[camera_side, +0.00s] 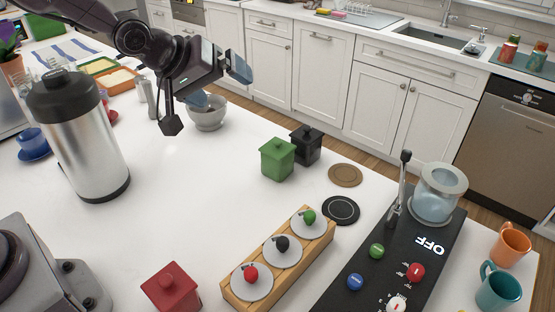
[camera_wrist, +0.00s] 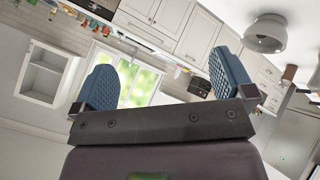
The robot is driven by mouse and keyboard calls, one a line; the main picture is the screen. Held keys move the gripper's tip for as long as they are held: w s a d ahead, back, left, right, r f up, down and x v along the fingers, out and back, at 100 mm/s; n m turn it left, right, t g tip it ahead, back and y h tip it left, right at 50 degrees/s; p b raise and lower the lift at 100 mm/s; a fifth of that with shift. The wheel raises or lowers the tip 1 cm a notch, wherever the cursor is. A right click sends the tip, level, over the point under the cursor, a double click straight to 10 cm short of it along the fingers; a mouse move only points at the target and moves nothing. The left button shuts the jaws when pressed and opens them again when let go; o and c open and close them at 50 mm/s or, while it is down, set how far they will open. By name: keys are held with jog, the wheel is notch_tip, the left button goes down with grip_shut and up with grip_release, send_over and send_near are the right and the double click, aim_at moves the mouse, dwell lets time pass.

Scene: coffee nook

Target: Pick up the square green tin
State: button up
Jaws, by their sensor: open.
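The square green tin (camera_side: 277,159) stands upright on the white counter in the side view, with a lid and a small knob. A square black tin (camera_side: 306,145) stands close behind it to the right. A square red tin (camera_side: 171,289) stands at the front left. My gripper (camera_side: 222,84) is in the air above the counter, up and left of the green tin and apart from it. In the wrist view its two blue fingers (camera_wrist: 162,84) are wide apart with nothing between them. The wrist view faces the room, and no tin shows there.
A wooden rack (camera_side: 276,262) with round lids lies in front of the green tin. A black panel (camera_side: 385,262) with a lever and glass jar is at right. A steel flask (camera_side: 82,150) stands left, and a grey bowl (camera_side: 207,115) is below my gripper. The counter left of the tin is clear.

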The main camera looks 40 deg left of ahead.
aim_at(278, 147)
jog(key=w+d+f+n+t+h, duration=0.2)
jog(key=w+f+n, duration=0.3)
jog(key=f+n, duration=0.15)
jog(key=w+d+f+n+t+h, duration=0.2)
jog(key=w+d+f+n+t, duration=0.1)
jog(key=w+f+n, duration=0.35)
jog(key=a+f+n+t+y, duration=0.1)
jog(key=f+n+y, duration=0.1)
jog(key=n, duration=0.3)
jog(key=a+f+n+t+y, duration=0.1)
jog(key=a+f+n+y, duration=0.1)
jog(key=f+n, duration=0.2)
jog(key=s+a+f+n+t+y, duration=0.1)
jog(key=f+n+t+y, duration=0.1)
jog(key=n, duration=0.4)
jog(key=shift+a+f, duration=0.25)
jog(key=shift+f, duration=0.4)
jog(key=shift+a+f+n, duration=0.1)
jog(key=shift+f+n, duration=0.25)
jog(key=shift+n, duration=0.15)
jog(key=shift+w+a+f, duration=0.1)
jog(key=shift+w, duration=2.3)
jog(key=c, duration=1.1)
